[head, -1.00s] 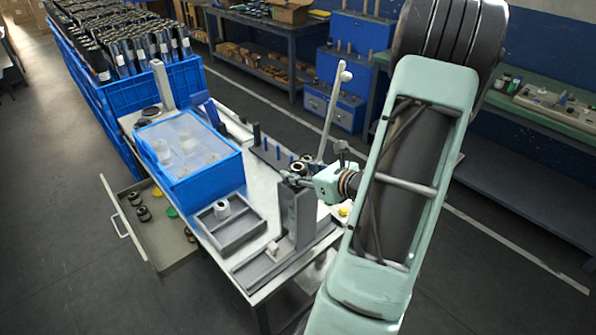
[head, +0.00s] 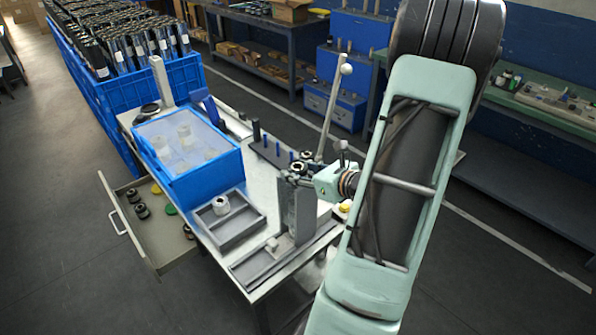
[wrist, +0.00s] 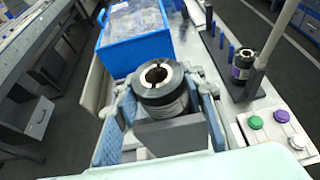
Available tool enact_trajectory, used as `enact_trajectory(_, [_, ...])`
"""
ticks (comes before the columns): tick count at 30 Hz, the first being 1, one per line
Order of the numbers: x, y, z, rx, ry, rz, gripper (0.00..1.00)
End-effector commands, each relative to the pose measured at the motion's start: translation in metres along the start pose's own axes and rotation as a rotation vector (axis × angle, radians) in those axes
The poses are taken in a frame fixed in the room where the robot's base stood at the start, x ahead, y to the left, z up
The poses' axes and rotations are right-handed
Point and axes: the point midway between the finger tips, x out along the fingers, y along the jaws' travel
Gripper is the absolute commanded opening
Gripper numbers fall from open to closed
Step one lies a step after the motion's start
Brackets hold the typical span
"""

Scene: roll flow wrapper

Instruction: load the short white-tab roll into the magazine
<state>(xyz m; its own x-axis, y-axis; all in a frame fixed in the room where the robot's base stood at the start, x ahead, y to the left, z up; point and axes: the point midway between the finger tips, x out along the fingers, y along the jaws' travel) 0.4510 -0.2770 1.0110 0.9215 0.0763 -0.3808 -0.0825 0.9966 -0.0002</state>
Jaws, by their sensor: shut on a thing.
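My gripper (wrist: 166,98) is shut on a short dark roll (wrist: 160,86), with a blue-grey finger on either side of it. The roll is upright, its open pale core facing up; a white tab cannot be made out. In the head view the roll (head: 300,168) and my gripper (head: 303,180) are at the top of a grey upright tower (head: 304,212), which looks like the magazine. In the wrist view a grey plate (wrist: 172,136) stands in front of the roll and hides its lower part. I cannot tell whether the roll touches the tower.
A purple-marked roll (wrist: 243,66) stands near a leaning pole (wrist: 272,40). Green (wrist: 255,122) and purple (wrist: 281,116) buttons lie right. An open drawer (head: 160,240) juts out left.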

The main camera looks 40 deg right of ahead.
Motion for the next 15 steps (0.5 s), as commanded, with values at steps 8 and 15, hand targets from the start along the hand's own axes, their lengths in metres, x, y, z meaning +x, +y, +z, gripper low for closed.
enact_trajectory(8, [-0.0001,0.0002,-0.0009,0.001,0.003,0.000,0.55])
enact_trajectory(15, [-0.0001,0.0003,-0.0013,0.001,0.003,0.000,0.58])
